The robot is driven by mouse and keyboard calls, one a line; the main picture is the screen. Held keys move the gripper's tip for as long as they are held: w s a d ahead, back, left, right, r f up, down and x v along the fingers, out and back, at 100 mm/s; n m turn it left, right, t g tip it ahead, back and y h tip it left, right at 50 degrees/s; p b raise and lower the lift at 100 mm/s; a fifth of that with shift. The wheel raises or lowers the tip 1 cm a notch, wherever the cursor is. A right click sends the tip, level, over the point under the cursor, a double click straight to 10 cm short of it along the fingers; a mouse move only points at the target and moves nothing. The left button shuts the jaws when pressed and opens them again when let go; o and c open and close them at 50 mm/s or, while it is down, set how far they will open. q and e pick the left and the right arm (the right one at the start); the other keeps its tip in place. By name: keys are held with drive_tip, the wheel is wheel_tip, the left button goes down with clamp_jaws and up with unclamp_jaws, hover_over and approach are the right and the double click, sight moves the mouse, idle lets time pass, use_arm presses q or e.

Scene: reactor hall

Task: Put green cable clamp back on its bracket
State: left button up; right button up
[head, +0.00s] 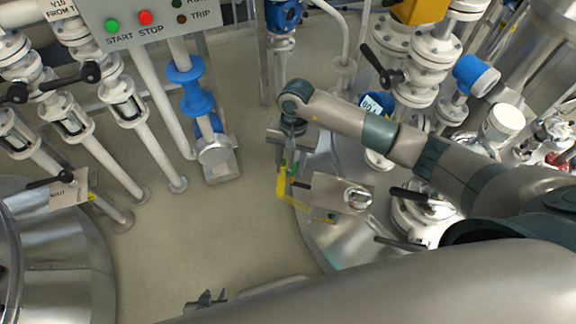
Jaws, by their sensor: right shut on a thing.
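The green cable clamp (284,169) is small and shows at the fingertips of my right gripper (290,158), which is shut on it. The gripper points down over a yellow angled strip (291,198), which seems to be the bracket. The clamp is close to the strip's upper end; I cannot tell whether they touch. The gripper's fingers partly hide the clamp. A dark jaw-like part at the bottom edge, seemingly my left gripper (207,299), is far from the clamp. Its opening is unclear.
A grey box with a round knob (357,198) sits beside the yellow strip on a steel vessel lid (318,240). Valves and pipes crowd the right. A blue-fitted pipe (190,91) stands left. The floor (180,245) between is clear.

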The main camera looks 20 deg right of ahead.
drive_tip(key=shift+s+f+b, duration=0.1)
drive_tip(key=shift+f+b, duration=0.15)
drive_tip(key=shift+b, duration=0.15)
idle(0.3)
